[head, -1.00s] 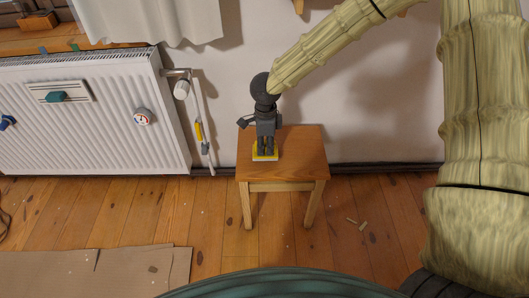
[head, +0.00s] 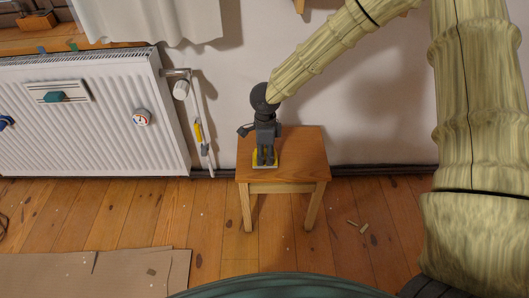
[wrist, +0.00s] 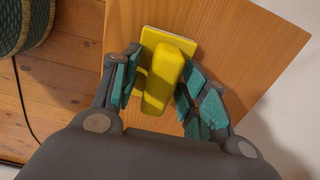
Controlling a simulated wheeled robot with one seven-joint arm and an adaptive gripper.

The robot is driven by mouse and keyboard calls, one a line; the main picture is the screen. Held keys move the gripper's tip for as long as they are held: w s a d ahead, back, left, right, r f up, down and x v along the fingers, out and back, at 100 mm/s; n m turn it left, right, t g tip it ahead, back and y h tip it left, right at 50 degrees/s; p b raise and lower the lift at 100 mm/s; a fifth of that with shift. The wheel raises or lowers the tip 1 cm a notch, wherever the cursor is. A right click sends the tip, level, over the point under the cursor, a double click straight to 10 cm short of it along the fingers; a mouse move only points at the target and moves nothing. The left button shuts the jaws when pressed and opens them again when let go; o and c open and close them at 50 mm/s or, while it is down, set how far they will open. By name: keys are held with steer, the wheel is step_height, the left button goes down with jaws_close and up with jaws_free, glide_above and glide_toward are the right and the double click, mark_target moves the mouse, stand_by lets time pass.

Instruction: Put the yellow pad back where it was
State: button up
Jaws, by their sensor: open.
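The yellow pad (wrist: 165,75) lies on the wooden stool (wrist: 225,50), a raised yellow block on a flat base with a pale edge. In the head view only parts of the pad (head: 254,157) show, near the middle of the stool top (head: 300,155). My gripper (wrist: 157,92) is open, with its teal-padded fingers on either side of the block. I cannot tell whether either finger touches it. In the head view my gripper (head: 265,161) points down over the pad and hides most of it.
A white radiator (head: 90,120) stands against the wall at left, with a pipe and a yellow-marked tool (head: 198,132) beside it. Cardboard (head: 120,272) lies on the floor at lower left. Small scraps (head: 364,228) lie right of the stool. The stool's right side is bare.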

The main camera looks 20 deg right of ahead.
mark_target(265, 150)
steer(key=shift+r, duration=0.15)
step_height(265, 150, up, 12)
steer(key=p, duration=0.3)
steer(key=shift+p, duration=0.4)
